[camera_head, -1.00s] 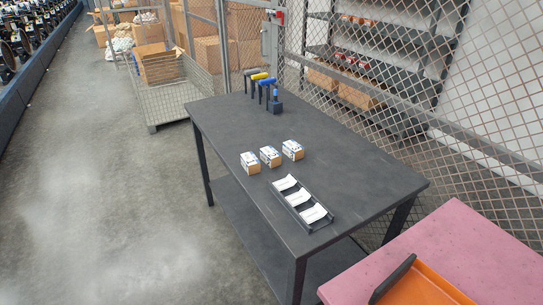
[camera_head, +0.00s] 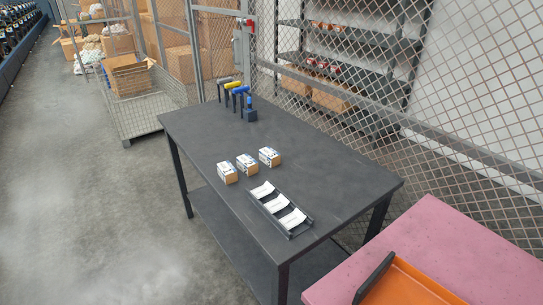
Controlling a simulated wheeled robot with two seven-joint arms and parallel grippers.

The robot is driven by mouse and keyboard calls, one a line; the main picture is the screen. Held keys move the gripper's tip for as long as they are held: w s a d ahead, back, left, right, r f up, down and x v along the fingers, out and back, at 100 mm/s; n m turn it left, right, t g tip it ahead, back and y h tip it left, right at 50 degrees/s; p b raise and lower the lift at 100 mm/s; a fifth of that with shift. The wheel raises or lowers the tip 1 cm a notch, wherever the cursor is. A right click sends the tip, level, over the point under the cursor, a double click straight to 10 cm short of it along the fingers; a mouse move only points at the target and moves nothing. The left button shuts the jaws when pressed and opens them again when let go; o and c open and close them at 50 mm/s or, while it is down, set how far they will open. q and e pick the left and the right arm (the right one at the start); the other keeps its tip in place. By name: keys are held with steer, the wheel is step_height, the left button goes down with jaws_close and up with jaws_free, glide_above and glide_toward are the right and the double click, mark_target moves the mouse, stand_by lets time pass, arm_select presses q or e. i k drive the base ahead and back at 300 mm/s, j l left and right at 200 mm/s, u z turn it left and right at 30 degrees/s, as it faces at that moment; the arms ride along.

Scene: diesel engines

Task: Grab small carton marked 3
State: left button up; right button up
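Three small cartons stand in a row on the dark table (camera_head: 330,165): a left one (camera_head: 228,173), a middle one (camera_head: 247,164) and a right one (camera_head: 269,157). Each has a white and blue printed top and brown sides. The marks on them are too small to read, so I cannot tell which is marked 3. A black tray (camera_head: 305,226) with several white curved pieces lies in front of them on the table. Neither of my grippers is in view.
A tool holder (camera_head: 250,115) with several handled tools stands at the table's far end. A pink surface (camera_head: 440,250) with an orange tray (camera_head: 410,285) is at the lower right. A wire mesh fence runs behind the table. Open floor (camera_head: 90,200) lies to the left.

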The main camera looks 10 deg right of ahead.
mark_target(267, 155)
steer(key=i+j+z, duration=0.1)
steer(key=z, duration=0.25)
steer(key=j+z, duration=0.2)
steer(key=z, duration=0.2)
steer(key=i+j+z, duration=0.15)
steer(key=j+z, duration=0.2)
steer(key=j, duration=0.7)
steer(key=j+z, duration=0.35)
steer(key=j, duration=0.7)
